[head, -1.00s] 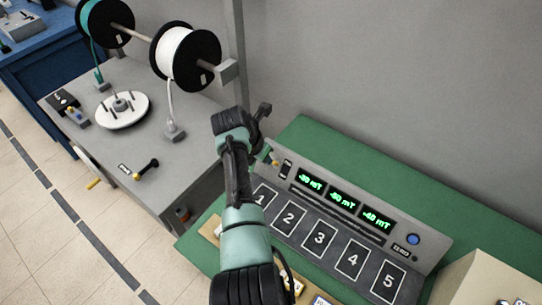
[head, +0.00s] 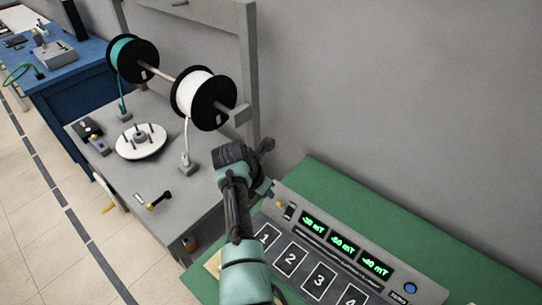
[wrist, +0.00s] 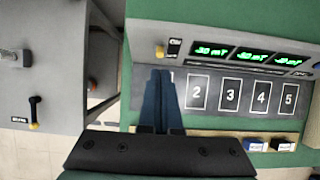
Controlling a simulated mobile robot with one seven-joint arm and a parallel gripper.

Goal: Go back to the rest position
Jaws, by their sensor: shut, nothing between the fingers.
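My gripper (wrist: 159,76) is shut and empty in the wrist view. Its two blue fingers lie side by side in front of the numbered panel, covering most of slot 1. In the head view my arm reaches up from the bottom centre, and its fingertips cannot be made out there. The grey panel (head: 384,283) has numbered slots, three lit green displays (head: 344,244) and a blue button (head: 410,288). It also shows in the wrist view (wrist: 206,68), with slots 2 to 5 clear of the fingers.
The panel sits on a green bench (head: 335,180) against a grey wall. A grey table (head: 158,178) to the left carries a white spool (head: 195,93), a teal spool (head: 125,52) and a white disc (head: 134,148). Blue (wrist: 255,144) and black (wrist: 283,144) blocks lie below the panel.

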